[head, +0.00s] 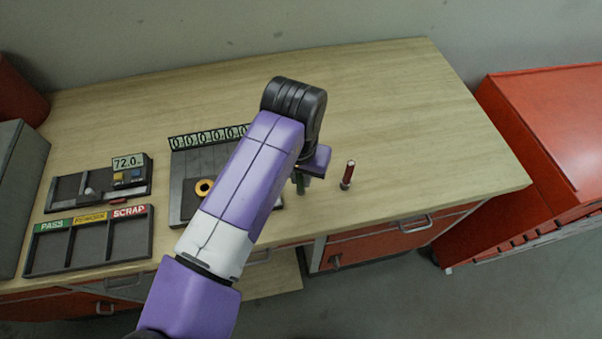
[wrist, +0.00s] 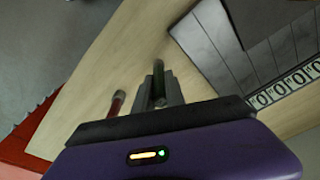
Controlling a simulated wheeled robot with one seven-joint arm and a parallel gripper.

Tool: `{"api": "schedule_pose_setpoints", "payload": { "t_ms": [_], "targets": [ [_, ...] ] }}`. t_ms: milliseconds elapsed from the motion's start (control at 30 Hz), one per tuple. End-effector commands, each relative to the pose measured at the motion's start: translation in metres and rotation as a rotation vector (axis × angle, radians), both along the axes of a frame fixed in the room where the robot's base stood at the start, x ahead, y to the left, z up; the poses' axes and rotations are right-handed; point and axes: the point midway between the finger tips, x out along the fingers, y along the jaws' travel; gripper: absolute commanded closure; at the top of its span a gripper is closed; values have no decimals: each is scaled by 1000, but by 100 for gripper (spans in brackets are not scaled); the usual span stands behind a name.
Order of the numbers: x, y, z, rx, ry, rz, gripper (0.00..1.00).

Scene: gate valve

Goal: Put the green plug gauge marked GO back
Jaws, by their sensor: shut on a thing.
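The green plug gauge (wrist: 159,70) is between the fingertips of my gripper (wrist: 158,92), which is shut on it. In the head view the green gauge (head: 301,185) shows just below my gripper (head: 303,174), over the table right of the dark tray. Whether its lower end touches the table I cannot tell. Its GO marking is not readable. A red plug gauge (head: 348,173) stands upright on the table to the right of my gripper. It also shows in the wrist view (wrist: 117,102), left of the fingers.
A dark tray (head: 181,200) with a number strip and a yellow ring is partly hidden behind my arm. A sorting tray (head: 60,270) labelled PASS, REWORK and SCRAP and a gauge unit reading 72.0 (head: 130,178) are left. The table's right side is clear. A red cabinet (head: 540,120) stands beyond it.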

Motion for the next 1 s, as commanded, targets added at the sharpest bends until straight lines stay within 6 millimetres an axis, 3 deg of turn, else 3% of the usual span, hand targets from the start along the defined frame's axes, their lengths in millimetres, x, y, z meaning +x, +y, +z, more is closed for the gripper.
{"api": "schedule_pose_setpoints", "payload": {
  "t_ms": [33,100,133,567,1000],
  "targets": [
    [0,0,-1,0,0,0,79],
    [0,0,0,0,0,0,65],
    [0,0,0,0,0,0,63],
    [-1,1,9,2,-1,-2,63],
    [-10,3,91,3,-2,-3,63]
  ]
}}
